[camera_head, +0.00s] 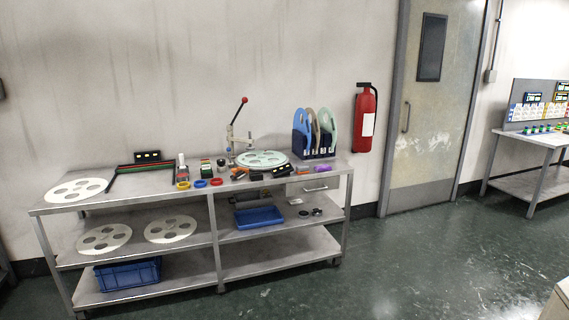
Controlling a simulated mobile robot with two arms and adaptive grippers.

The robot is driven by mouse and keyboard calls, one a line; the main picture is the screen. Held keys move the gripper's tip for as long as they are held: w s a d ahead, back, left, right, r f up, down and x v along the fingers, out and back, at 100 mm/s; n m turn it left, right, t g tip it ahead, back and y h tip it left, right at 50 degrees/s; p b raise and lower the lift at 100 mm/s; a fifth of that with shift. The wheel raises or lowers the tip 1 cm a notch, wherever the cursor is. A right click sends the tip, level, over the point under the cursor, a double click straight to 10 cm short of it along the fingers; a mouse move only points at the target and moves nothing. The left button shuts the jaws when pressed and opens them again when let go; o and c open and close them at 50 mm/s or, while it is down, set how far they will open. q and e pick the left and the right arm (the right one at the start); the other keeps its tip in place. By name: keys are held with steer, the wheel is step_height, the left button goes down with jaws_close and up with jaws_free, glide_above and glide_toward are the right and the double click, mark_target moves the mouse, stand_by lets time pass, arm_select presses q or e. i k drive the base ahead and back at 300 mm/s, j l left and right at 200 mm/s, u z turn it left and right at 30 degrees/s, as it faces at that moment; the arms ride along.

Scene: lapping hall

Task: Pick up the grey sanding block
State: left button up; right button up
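I cannot pick out the grey sanding block for certain. Small items are clustered on the top of the steel workbench (140,187), among them dark and grey pieces (238,175) too small to tell apart. Neither of my grippers is in view. The bench stands against the wall, some distance away across the floor.
The bench holds a lever press (232,140), a rack of discs (314,135), pale holed plates (77,190) and a blue tray (258,217) below. A fire extinguisher (365,120), a door (432,110) and a second table (545,138) stand to the right. The green floor (400,260) in front is clear.

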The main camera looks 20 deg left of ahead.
mark_target(302, 169)
steer(key=i+j+u, duration=0.1)
steer(key=i+j, duration=0.5)
steer(key=i+j+u, duration=0.1)
steer(key=i+j, duration=0.45)
steer(key=i, duration=0.25)
steer(key=i+j, duration=0.2)
steer(key=i, duration=0.15)
steer(key=i+j, duration=0.15)
steer(key=i, duration=0.25)
steer(key=i+j, duration=0.2)
steer(key=i, duration=0.15)
